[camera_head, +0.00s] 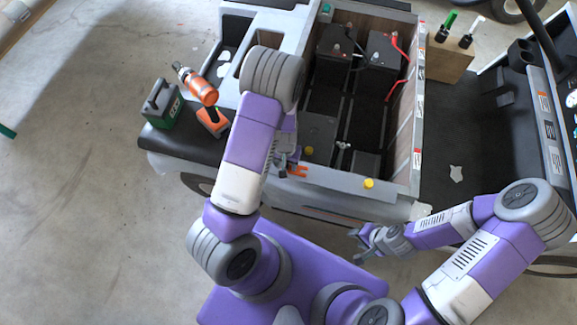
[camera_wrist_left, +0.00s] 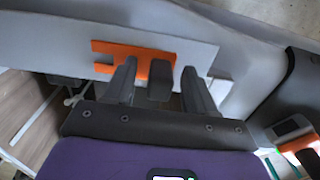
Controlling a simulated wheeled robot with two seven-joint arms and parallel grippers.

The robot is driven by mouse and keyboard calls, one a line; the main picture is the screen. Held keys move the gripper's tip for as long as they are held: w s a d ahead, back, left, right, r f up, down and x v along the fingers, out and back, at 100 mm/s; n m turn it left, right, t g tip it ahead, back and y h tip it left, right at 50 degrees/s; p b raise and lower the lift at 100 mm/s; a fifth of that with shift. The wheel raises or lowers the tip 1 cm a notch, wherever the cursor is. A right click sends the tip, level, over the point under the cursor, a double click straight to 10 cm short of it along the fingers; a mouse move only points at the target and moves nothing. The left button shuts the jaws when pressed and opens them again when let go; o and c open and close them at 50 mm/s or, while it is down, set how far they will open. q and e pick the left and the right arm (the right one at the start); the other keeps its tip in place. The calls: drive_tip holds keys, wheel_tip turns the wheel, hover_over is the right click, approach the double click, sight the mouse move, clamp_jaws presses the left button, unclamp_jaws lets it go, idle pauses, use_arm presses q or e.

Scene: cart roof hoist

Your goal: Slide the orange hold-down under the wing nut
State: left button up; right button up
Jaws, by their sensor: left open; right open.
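The orange hold-down (camera_head: 298,171) lies on the grey front ledge of the cart, partly hidden by my left arm. A small silvery fitting, apparently the wing nut (camera_head: 343,146), stands in the battery bay right of the hold-down. My right gripper (camera_head: 368,243) is open and empty in front of the cart.
Black batteries with red cables (camera_head: 382,50) fill the back of the bay. Yellow caps (camera_head: 369,183) sit near the front ledge. An orange drill (camera_head: 198,88) and a green case (camera_head: 163,105) stand at left.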

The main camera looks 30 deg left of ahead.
use_arm(q)
drive_tip(key=shift+r, duration=0.1)
clamp_jaws()
drive_tip(key=shift+r+p, duration=1.95)
drive_tip(key=shift+r, duration=3.05)
drive_tip(key=w+d+f+b, duration=0.2)
drive_tip(key=w+f+b, duration=0.5)
drive_tip(key=w, duration=0.3)
drive_tip(key=w+d+f+b, duration=0.2)
drive_tip(key=w+f+b, duration=0.5)
drive_tip(key=w, duration=0.4)
drive_tip(key=shift+w+d+f, duration=0.15)
drive_tip(key=shift+w+f, duration=0.05)
drive_tip(key=shift+f, duration=0.6)
